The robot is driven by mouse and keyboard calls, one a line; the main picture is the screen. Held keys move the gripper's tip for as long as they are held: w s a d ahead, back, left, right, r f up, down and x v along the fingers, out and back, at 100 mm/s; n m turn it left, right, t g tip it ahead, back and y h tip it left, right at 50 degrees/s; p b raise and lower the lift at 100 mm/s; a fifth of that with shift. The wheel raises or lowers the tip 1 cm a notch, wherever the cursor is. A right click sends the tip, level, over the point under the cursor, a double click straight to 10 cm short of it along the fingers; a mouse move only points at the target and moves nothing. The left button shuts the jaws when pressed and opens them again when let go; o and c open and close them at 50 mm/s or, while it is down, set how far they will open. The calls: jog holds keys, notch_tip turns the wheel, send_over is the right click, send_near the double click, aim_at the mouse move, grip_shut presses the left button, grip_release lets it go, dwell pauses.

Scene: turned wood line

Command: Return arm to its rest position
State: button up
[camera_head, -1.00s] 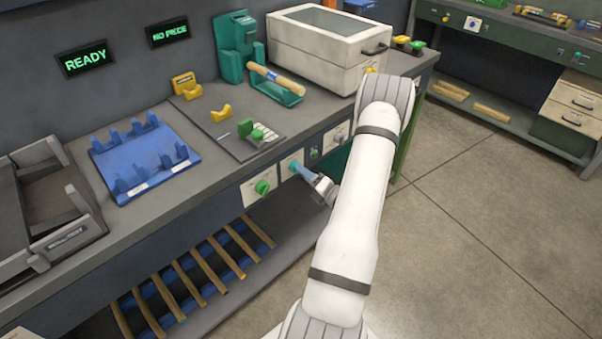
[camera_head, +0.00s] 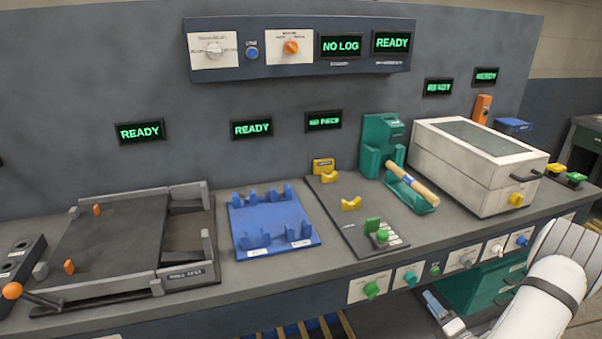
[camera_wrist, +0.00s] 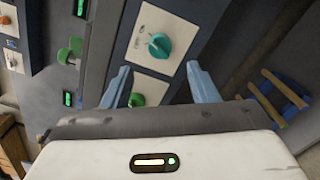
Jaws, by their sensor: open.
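My gripper (camera_head: 432,301) shows at the lower right of the head view, in front of the bench's front panel and below its row of knobs. My white arm comes in from the right edge. In the wrist view my gripper (camera_wrist: 158,72) has its two blue fingers spread apart with nothing between them. A teal knob (camera_wrist: 159,45) on a white plate lies beyond the fingertips, and a green knob (camera_wrist: 137,99) shows between the fingers. They appear apart from the fingers. The same teal knob (camera_head: 410,279) and green knob (camera_head: 371,290) show in the head view.
The bench holds a grey tray (camera_head: 110,293), a blue rack (camera_head: 272,250), a dark plate with yellow rests (camera_head: 348,229), a turned wood piece (camera_head: 413,183) in a teal holder and a white box (camera_head: 472,192). A green drawer unit (camera_head: 487,289) stands under the bench near my arm.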

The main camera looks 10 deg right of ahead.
jog(key=a+r+n+g+y+p, duration=0.1)
jog(key=a+r+n+g+y, duration=0.5)
jog(key=a+n, duration=0.6)
jog(key=a+r+n+g+y, duration=0.6)
jog(key=a+r+n, duration=0.4)
jog(key=a, duration=0.4)
jog(key=s+a+r+n+g+h+p, duration=0.1)
jog(key=s+a+r+n+h, duration=0.2)
jog(key=n, duration=0.9)
jog(key=s+a+r+n+g+h+p, duration=0.1)
jog(key=s+r+n+h, duration=0.5)
jog(key=n, duration=0.7)
jog(key=s+a+g+h, duration=0.1)
jog(key=s+a+h, duration=0.1)
jog(key=h, duration=0.2)
jog(key=shift+s+r+n+h, duration=0.25)
jog(key=shift+n+h, duration=0.05)
jog(key=shift+a, duration=0.15)
jog(key=shift+c, duration=0.5)
